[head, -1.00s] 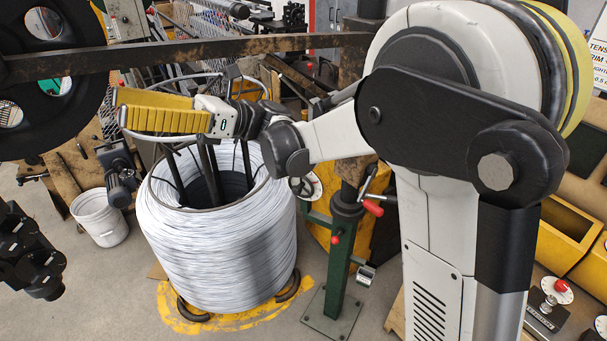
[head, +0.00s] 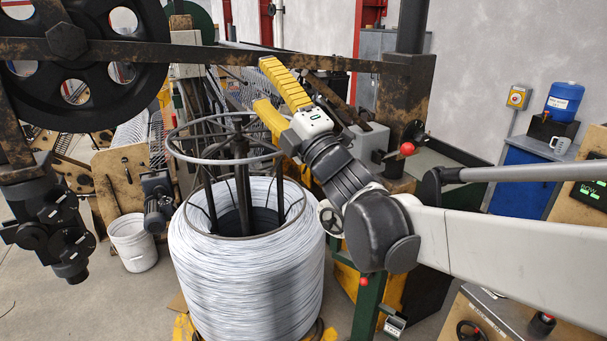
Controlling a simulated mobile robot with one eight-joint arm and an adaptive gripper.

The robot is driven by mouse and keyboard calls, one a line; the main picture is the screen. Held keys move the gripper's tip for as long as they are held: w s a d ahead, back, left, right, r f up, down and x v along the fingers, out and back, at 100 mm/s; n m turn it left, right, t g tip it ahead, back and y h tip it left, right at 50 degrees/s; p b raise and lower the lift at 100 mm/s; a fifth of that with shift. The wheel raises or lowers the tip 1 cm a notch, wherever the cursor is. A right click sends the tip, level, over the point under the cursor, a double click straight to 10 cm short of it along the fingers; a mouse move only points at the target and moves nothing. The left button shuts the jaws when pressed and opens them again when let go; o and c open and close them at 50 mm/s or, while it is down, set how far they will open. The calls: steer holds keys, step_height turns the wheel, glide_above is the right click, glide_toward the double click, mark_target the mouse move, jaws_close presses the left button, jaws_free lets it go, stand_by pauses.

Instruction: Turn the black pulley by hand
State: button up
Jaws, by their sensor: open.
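The black pulley (head: 96,52) is a large dark wheel with round holes, at the upper left of the head view, its top cut off by the frame. A rusty brown bar crosses its face, with a big hex bolt at the hub. My gripper (head: 264,84) has two yellow ribbed fingers, spread apart with nothing between them. It is right of the pulley, clear of it, and its fingers point up and left.
A large coil of pale wire (head: 245,265) stands in the middle, with a grey ring (head: 185,155) above it. A black roller unit (head: 45,215) hangs below the pulley. The rusty bar (head: 225,53) runs from the pulley to a brown post (head: 403,95). A white bucket (head: 132,243) stands on the floor.

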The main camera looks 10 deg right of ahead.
steer(key=s+d+f+m+g+h+b, duration=0.1)
steer(key=d+f+m+h+b, duration=0.1)
steer(key=d+f+m+h, duration=0.3)
steer(key=s+d+f+m+g+h+b, duration=0.1)
steer(key=s+d+f+m+h+b, duration=0.1)
steer(key=d+f+m+h, duration=0.4)
steer(key=shift+d+f+m+b, duration=0.2)
steer(key=shift+f+m+b, duration=0.35)
steer(key=shift+f+m, duration=1.6)
steer(key=shift+f+n, duration=0.55)
